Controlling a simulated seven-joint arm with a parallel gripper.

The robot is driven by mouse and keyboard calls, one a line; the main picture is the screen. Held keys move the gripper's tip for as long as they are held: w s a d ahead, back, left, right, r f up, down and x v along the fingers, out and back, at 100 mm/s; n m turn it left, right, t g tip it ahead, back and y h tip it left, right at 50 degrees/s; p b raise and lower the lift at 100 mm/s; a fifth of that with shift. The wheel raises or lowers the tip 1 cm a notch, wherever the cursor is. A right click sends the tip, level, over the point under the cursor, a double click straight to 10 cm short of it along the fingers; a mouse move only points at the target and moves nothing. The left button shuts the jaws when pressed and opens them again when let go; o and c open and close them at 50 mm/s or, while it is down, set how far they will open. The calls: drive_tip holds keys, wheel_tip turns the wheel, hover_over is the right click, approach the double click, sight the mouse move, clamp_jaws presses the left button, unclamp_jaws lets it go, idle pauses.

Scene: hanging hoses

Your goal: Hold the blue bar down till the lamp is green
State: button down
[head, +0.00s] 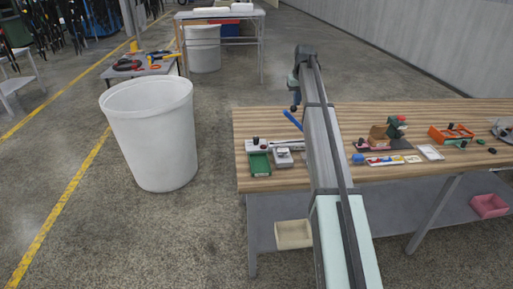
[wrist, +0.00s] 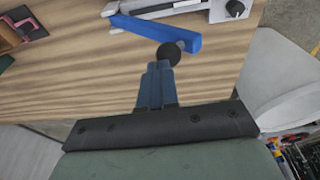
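The blue bar (head: 292,120) slants upward over the left part of the wooden table. In the wrist view the blue bar (wrist: 155,34) lies across the top middle, with a dark round knob (wrist: 168,54) at its right end. My gripper (wrist: 159,66) has its blue fingers together, with no gap seen, pointing at the knob. Whether they touch it I cannot tell. In the head view my gripper (head: 294,101) hangs near the bar's upper end, partly hidden by my arm. I cannot make out a lamp or its colour.
On the wooden table (head: 420,110) are a white base (head: 262,146), a green tray (head: 259,163) and a grey device (head: 283,158). An orange tray (head: 452,133) and small items lie right of my arm. A large white bin (head: 150,130) stands left of the table.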

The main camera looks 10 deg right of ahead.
wheel_tip(320, 180, up, 8)
drive_tip(key=d, duration=0.2)
drive_tip(key=shift+d, duration=0.15)
idle(1.0)
